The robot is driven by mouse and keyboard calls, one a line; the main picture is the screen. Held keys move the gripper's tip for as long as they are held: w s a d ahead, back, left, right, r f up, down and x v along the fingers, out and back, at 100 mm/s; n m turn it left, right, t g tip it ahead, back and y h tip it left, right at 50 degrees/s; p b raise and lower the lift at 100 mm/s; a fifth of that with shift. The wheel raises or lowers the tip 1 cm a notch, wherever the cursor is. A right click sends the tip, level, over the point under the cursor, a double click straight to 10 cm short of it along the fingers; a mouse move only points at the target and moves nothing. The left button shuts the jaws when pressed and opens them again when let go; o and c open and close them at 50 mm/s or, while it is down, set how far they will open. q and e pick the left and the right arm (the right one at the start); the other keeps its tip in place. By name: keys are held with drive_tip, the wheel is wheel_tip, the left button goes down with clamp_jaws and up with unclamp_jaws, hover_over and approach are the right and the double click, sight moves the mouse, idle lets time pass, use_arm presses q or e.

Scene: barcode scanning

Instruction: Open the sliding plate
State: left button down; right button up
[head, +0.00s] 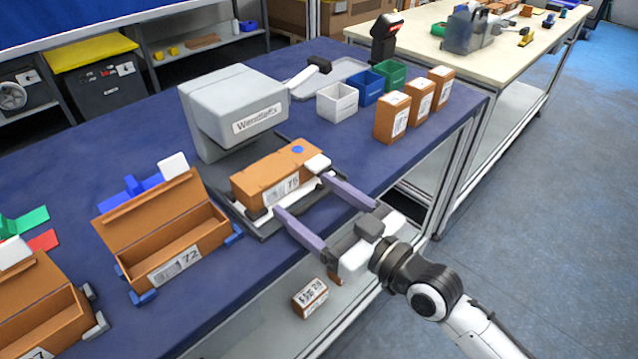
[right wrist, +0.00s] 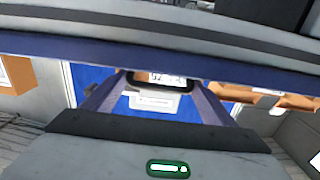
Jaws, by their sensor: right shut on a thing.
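The grey Wendlefix machine (head: 238,110) stands on the blue table. In the right wrist view, a dark-rimmed part with a white label (right wrist: 158,80) shows between the fingers (right wrist: 158,92). My left gripper is out of view.
Open brown boxes (head: 165,240) stand at the left. White, blue and green bins (head: 338,103) and upright brown boxes (head: 392,118) stand to the right of the machine. A small box (head: 310,298) lies on the lower shelf. The floor at the right is clear.

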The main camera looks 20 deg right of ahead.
drive_tip(key=shift+w+d+r, duration=0.1)
drive_tip(key=shift+d, duration=0.05)
drive_tip(key=o, duration=1.2)
drive_tip(key=shift+b+v, duration=0.35)
drive_tip(key=shift+v, duration=4.85)
drive_tip(key=s+f+m+g+h, duration=0.1)
drive_tip(key=s+f+g+h, duration=0.1)
drive_tip(key=f, duration=0.7)
drive_tip(key=s+f+m+g+h, duration=0.1)
drive_tip(key=s+f, duration=0.4)
drive_tip(key=f, duration=0.5)
drive_tip(key=s+f+m+g+h, duration=0.1)
drive_tip(key=s+f+g+h, duration=0.2)
drive_tip(key=f, duration=0.7)
drive_tip(key=shift+s+a+f+m+g, duration=0.1)
drive_tip(key=shift+s+a+m+g, duration=0.05)
drive_tip(key=shift+s+g, duration=0.2)
drive_tip(key=shift+s+a+f+m+g, duration=0.15)
drive_tip(key=shift+s+g, duration=0.1)
drive_tip(key=shift+s, duration=0.15)
